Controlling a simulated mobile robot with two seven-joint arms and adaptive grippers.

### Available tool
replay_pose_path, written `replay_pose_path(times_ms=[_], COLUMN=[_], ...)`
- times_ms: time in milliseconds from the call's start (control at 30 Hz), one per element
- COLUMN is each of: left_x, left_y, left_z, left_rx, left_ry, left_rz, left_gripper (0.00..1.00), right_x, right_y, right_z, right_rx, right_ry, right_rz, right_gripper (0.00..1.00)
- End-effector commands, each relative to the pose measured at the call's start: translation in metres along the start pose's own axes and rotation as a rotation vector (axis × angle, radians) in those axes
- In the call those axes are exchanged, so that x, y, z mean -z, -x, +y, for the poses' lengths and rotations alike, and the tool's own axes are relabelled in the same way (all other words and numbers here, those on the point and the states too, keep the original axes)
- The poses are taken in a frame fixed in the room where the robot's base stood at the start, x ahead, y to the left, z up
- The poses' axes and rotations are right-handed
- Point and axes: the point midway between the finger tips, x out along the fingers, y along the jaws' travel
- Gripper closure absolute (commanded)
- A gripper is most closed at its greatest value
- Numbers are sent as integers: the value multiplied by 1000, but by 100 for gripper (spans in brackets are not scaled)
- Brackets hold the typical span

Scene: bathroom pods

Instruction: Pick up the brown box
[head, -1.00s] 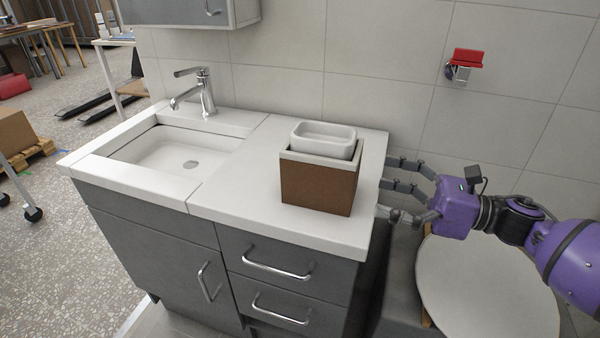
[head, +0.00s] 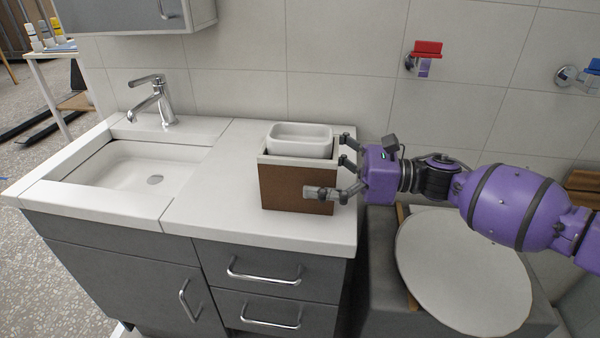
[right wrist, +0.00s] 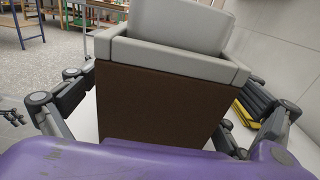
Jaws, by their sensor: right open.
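The brown box (head: 283,187) stands upright on the white counter, right of the sink, with a pale rim and a white tray-like container (head: 300,138) in its top. My right gripper (head: 328,170) is open at the box's right side, with its fingers spread around that end. One finger overlaps the front face in the head view; I cannot tell whether it touches. In the right wrist view the brown box (right wrist: 160,105) fills the middle, with fingers on both sides of it. My left gripper is not in view.
The white countertop (head: 215,200) has free room left and in front of the box. The sink (head: 140,165) and tap (head: 155,100) are to the left. A tiled wall is behind. A round white lid (head: 460,270) is below right. Drawer handles (head: 265,275) stick out in front.

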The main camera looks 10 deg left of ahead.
Motion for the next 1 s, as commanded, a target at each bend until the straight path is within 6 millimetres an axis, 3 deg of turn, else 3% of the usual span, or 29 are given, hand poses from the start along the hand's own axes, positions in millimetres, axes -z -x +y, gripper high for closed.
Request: replay_pose_path(times_ms=[133,433,800,1000], left_x=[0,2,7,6], left_y=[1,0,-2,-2], left_z=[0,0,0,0], left_rx=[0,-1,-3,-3], left_ry=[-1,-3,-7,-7], left_rz=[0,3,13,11], left_gripper=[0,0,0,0], right_x=[0,0,1,0], right_y=[-19,-24,-24,-24], right_z=[-1,-1,-1,-1], right_rx=[0,2,2,1], right_ry=[0,-1,-1,-1], right_rz=[0,0,0,-1], right_gripper=[2,2,49,49])
